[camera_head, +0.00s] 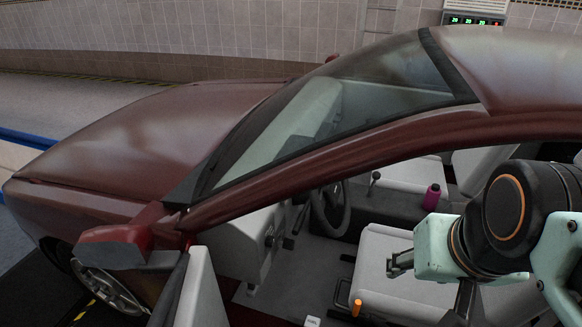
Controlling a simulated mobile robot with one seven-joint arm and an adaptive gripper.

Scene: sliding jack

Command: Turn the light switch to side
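A small dark knob (270,238) sits on the grey dashboard panel (238,248) left of the steering wheel. It looks like the light switch, but it is too small to read its turn position. My gripper (390,264) is inside the car by the front seat, to the right of the knob and clearly apart from it. Its fingers point left toward the dashboard. They are small and dark, and I cannot tell whether they are open or shut. I see nothing held in them.
The dark steering wheel (331,208) stands right of the knob. The grey front seat (385,290) lies under my gripper. A magenta bottle (431,197) stands farther back. The red roof pillar (330,147) and side mirror (113,247) frame the opening, with the door edge (197,290) at front left.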

